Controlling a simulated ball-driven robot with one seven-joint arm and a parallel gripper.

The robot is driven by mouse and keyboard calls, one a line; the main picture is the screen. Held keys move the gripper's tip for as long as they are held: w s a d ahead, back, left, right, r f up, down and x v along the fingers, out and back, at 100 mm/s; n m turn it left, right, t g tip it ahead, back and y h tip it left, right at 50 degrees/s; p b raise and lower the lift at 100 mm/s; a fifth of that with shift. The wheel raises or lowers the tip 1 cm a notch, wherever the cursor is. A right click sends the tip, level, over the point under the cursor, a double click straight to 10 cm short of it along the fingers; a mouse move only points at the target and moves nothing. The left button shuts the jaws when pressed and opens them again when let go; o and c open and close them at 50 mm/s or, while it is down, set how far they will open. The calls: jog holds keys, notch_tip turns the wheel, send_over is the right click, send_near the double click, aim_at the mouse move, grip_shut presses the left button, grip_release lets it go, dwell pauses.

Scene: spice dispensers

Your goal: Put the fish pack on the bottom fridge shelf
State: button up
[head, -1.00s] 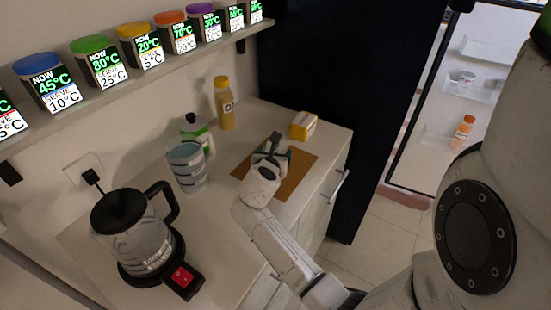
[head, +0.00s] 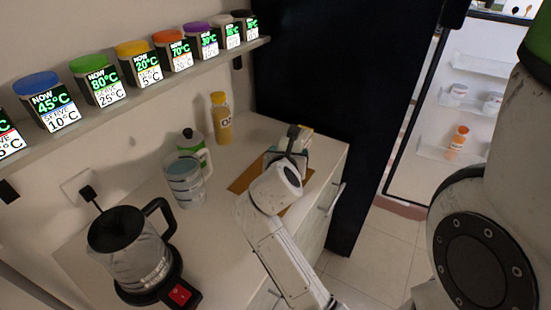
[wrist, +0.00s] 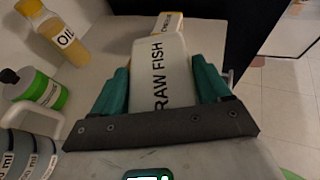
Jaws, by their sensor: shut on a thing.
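The fish pack (wrist: 157,75) is a pale pack with "RAW FISH" printed on it, seen in the wrist view. My gripper (wrist: 162,68) is shut on it, with a teal finger on each side. In the head view my gripper (head: 290,150) is over the right end of the counter and mostly hides the pack. The fridge's dark side (head: 335,90) stands just beyond the counter. White racks (head: 480,67) with several items show in the lit opening at the right; I cannot see the bottom fridge shelf clearly.
An orange-brown board (head: 241,183) lies under my gripper. A yellow-and-white box (wrist: 170,23) stands just beyond the pack. An oil bottle (head: 221,118), a green-labelled bottle (head: 193,141), a measuring jug (head: 186,180) and a kettle (head: 130,250) are to the left. Tiled floor (head: 375,250) is clear.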

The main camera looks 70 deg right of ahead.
jog(key=s+a+r, duration=0.3)
jog(key=s, duration=0.3)
jog(key=shift+a, duration=0.35)
jog(key=shift+g, duration=0.3)
dwell(0.7)
